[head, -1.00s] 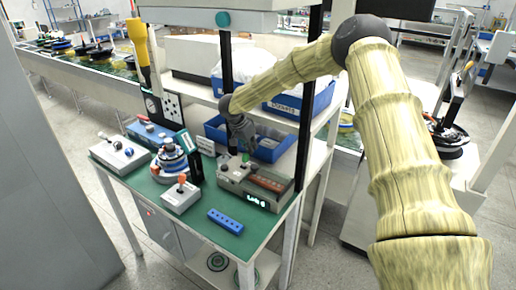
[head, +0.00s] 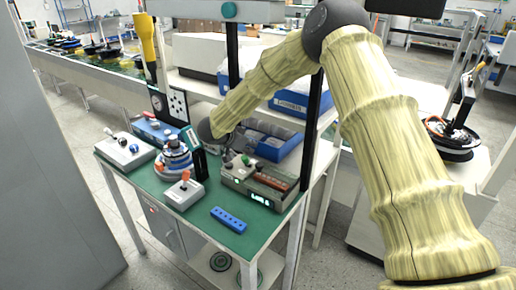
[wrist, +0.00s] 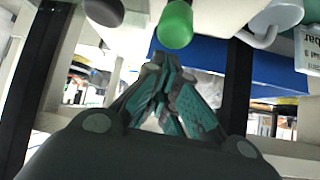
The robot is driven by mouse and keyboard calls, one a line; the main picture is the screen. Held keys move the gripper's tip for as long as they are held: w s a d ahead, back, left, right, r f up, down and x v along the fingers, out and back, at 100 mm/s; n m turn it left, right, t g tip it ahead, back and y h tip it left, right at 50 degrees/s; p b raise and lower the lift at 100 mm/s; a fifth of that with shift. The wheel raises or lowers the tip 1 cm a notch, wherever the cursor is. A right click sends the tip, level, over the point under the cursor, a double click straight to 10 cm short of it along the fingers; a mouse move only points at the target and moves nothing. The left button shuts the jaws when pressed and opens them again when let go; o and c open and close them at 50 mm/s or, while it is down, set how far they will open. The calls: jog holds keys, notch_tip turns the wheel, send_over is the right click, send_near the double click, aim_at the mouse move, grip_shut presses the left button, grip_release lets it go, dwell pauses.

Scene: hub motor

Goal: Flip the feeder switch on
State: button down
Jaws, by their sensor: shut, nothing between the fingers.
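A grey box with a lit display (head: 261,200) stands at the right side of the green-topped bench, with a green knob (head: 246,160) at its rear. I cannot tell which control is the feeder switch. My gripper (head: 229,155) is behind and left of the green knob, partly hidden in the head view. In the wrist view, my gripper (wrist: 160,68) is shut and empty, its teal-padded fingers together. The green knob (wrist: 175,25) shows just beyond the fingertips, apart from them as far as I can see.
A small box with an orange lever (head: 185,177), a round blue-and-white part (head: 174,160) and a grey box with knobs (head: 124,150) stand to the left. A blue block (head: 229,219) lies at the front. Blue bins (head: 268,140) and a black post (head: 313,125) stand behind.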

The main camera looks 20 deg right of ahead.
jog(key=shift+s+a+t+h, duration=0.45)
jog(key=shift+a+t+h, duration=0.15)
jog(key=shift+h, duration=0.1)
jog(key=shift+s+a, duration=0.3)
jog(key=shift+s+a+f, duration=0.1)
jog(key=shift+a, duration=0.05)
jog(key=p+v, duration=0.4)
jog(key=v, duration=0.6)
jog(key=shift+f, duration=0.25)
jog(key=shift+p, duration=0.3)
